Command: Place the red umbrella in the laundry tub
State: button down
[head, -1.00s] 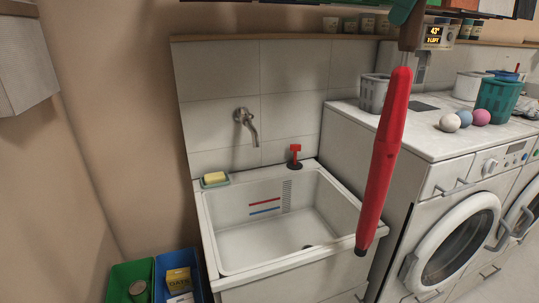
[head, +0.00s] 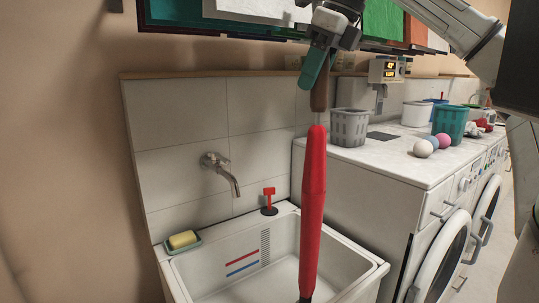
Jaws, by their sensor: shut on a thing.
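The red umbrella (head: 313,205) is folded and hangs nearly upright, handle up. My gripper (head: 319,75) is shut on its brown handle near the top of the head view. The umbrella's lower part shows in front of the white laundry tub (head: 362,282), overlapping its right part in the picture. Its tip is near the bottom edge of the frame. I cannot tell whether the tip is over the basin or in front of it. The tub's front is cut off by the frame.
A wall tap (head: 222,172) juts out above the tub. A red-handled plug (head: 269,200) and a soap dish (head: 183,243) sit on its rim. A washing machine (head: 420,205) stands right of the tub, with a grey basket (head: 349,127) and several balls on top.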

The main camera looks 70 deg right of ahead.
aim_at(312, 132)
notch_tip(312, 132, down, 11)
jog(key=shift+w+r, duration=0.15)
jog(key=shift+w, duration=0.2)
jog(key=w+d+f+p, duration=0.1)
jog(key=w+p, duration=0.1)
jog(key=w, duration=0.5)
jog(key=shift+w+f, duration=0.15)
jog(key=shift+f, duration=0.05)
dwell(0.4)
jog(key=shift+d, duration=0.1)
